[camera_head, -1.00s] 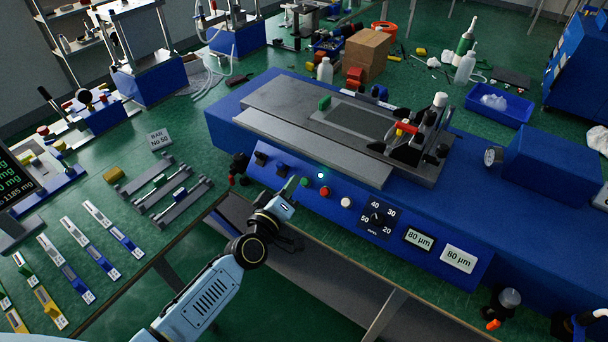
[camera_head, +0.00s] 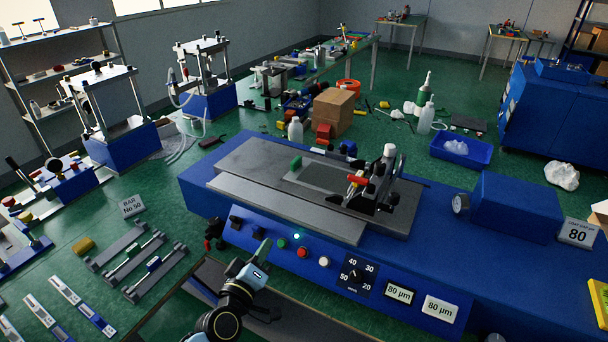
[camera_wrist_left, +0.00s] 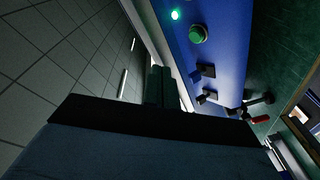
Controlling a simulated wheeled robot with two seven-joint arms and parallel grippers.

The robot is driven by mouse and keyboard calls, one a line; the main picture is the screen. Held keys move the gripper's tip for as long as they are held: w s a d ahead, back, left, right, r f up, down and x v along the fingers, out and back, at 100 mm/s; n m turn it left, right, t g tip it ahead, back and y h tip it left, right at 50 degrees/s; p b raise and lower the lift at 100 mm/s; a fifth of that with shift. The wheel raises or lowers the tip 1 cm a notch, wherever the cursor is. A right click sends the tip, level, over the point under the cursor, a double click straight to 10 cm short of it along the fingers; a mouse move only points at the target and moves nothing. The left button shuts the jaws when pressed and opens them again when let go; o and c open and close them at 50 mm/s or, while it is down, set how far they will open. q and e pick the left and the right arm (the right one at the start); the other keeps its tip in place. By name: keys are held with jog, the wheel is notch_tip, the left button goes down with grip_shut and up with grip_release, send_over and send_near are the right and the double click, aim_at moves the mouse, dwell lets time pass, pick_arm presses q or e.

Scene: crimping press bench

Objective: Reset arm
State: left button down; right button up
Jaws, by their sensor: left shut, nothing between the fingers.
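My left gripper (camera_head: 262,252) is in front of the blue machine's control panel (camera_head: 325,262), near its left end. Its fingers point up and show closed, with nothing between them. In the left wrist view the fingers (camera_wrist_left: 158,86) reach up beside the panel's blue face (camera_wrist_left: 215,50), with the green button (camera_wrist_left: 198,34) and black switches beyond them. I cannot tell whether the fingertips touch the panel. My right gripper is not in view.
The blue machine (camera_head: 450,262) carries a grey plate and a clamp head (camera_head: 375,185). Grey bar holders (camera_head: 135,262) lie to the left. A cardboard box (camera_head: 333,110), a bottle (camera_head: 295,130) and a blue tray (camera_head: 460,150) stand behind. Two framed presses stand at the back left.

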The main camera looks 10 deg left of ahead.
pick_arm(q)
jog(key=s+a+f+m+g+y+b, duration=0.1)
jog(key=s+f+m+g, duration=0.15)
jog(key=s+f, duration=0.6)
jog(key=s+a+f+m+g+b, duration=0.1)
jog(key=s+a+f+m+g, duration=0.2)
jog(key=f, duration=1.1)
jog(key=s+f+m+g+y+b, duration=0.1)
jog(key=s+f+g+b, duration=0.15)
jog(key=s+f, duration=0.65)
jog(key=s+a+f+m+g, duration=0.1)
jog(key=s+f+g, duration=0.2)
jog(key=s, duration=0.6)
jog(key=s+a+f+m+g+y+b, duration=0.1)
jog(key=s+a+f+g, duration=0.1)
jog(key=s+f, duration=0.6)
jog(key=s+a+f+m+g, duration=0.1)
jog(key=s+f+m+g, duration=0.1)
jog(key=s+f, duration=0.4)
jog(key=s+g, duration=0.1)
jog(key=s, duration=0.3)
jog(key=shift+a+g+y+b, duration=0.3)
jog(key=shift+a+y+b, duration=0.1)
dwell(0.9)
